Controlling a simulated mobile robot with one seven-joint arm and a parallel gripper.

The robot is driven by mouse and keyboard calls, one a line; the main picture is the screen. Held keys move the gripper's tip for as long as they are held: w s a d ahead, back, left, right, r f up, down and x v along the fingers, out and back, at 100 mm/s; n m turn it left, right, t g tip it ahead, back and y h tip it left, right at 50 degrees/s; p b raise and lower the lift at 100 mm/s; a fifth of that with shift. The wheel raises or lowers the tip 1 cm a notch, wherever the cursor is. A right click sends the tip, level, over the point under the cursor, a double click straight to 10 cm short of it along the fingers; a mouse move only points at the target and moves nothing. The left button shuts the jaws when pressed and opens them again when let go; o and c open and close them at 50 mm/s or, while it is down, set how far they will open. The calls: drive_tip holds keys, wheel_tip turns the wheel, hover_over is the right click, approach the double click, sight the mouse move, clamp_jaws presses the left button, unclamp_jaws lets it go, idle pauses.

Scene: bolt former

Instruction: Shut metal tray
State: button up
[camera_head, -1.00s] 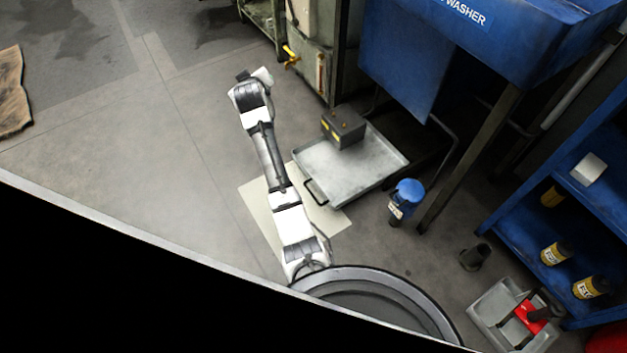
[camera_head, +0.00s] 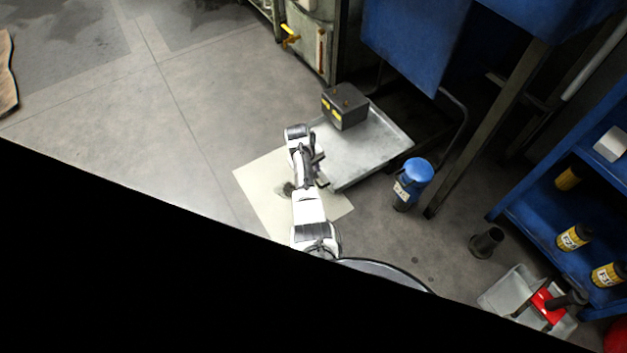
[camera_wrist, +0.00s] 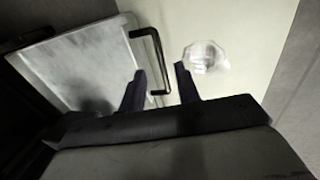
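The metal tray (camera_head: 375,148) is a shallow grey pan on the floor, pulled out from under the blue washer. It also shows in the wrist view (camera_wrist: 85,62). Its black bar handle (camera_wrist: 150,58) is on the front edge, over the pale mat. My gripper (camera_wrist: 160,70) is open, its two dark fingers pointing at the handle, one to either side of it in the picture. I cannot tell whether they touch it. In the head view my arm hides the tray's near left corner and most of the handle.
A dark box (camera_head: 345,106) with yellow labels stands on the tray's back left. A blue-topped container (camera_head: 411,184) stands close right of the tray. A pale mat (camera_head: 262,190) lies in front. Floor to the left is clear.

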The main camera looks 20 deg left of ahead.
drive_tip(key=f, duration=0.1)
drive_tip(key=f+b, duration=0.1)
drive_tip(key=f, duration=0.1)
drive_tip(key=w+f+b, duration=0.1)
drive_tip(key=f, duration=0.1)
drive_tip(key=shift+d+f, duration=0.15)
drive_tip(key=shift+d, duration=0.2)
clamp_jaws()
